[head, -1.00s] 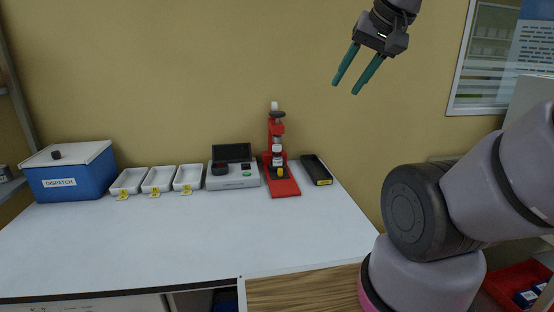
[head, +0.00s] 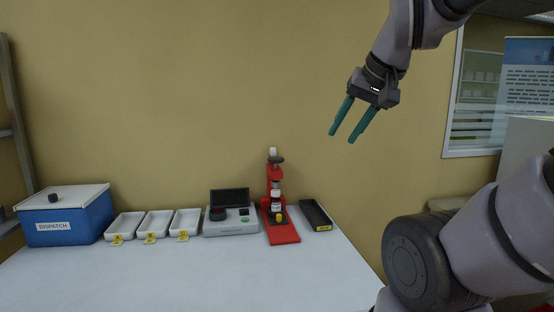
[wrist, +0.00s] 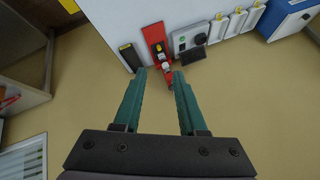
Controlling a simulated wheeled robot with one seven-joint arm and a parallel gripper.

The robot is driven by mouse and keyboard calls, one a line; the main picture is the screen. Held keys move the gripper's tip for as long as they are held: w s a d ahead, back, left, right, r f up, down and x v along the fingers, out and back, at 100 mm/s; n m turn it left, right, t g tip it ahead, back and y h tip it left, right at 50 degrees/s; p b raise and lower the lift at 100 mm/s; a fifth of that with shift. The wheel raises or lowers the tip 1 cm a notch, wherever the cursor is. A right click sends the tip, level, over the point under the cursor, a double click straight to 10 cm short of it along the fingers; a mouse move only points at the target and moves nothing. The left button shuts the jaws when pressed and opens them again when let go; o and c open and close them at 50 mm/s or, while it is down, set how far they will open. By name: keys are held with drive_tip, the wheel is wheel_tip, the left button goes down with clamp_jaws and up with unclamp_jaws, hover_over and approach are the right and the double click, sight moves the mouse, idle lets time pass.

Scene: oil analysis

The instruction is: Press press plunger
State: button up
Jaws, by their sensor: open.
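The red press (head: 282,232) stands on the white table near its back right. Its plunger, with a white top and dark collar (head: 274,157), points up from the red column. A small bottle with a white cap (head: 276,200) sits in the press under the plunger. My gripper (head: 342,134) is open and empty, in the air above and to the right of the press, apart from it. In the wrist view the press (wrist: 154,38) lies beyond the open green fingers (wrist: 158,78).
A grey instrument (head: 231,222) stands left of the press, and a black tray (head: 316,215) to its right. Several white trays (head: 155,223) and the blue dispatch box (head: 68,219) are further left. The front of the table (head: 200,275) is clear.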

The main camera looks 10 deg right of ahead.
idle(0.4)
drive_tip(key=c, duration=0.6)
drive_tip(key=shift+w+r, duration=0.15)
drive_tip(key=shift+w, duration=0.2)
clamp_jaws()
drive_tip(key=w+a+n+h, duration=0.1)
drive_tip(key=w+n, duration=0.1)
drive_tip(key=w, duration=2.6)
drive_tip(key=w+a+f+n+t, duration=0.1)
drive_tip(key=w+a+f, duration=0.1)
drive_tip(key=w, duration=0.4)
drive_tip(key=w+a+f+n+h, duration=0.1)
drive_tip(key=w+a+f, duration=0.2)
drive_tip(key=w, duration=0.3)
drive_tip(key=shift+t, duration=0.4)
drive_tip(key=shift+f, duration=0.1)
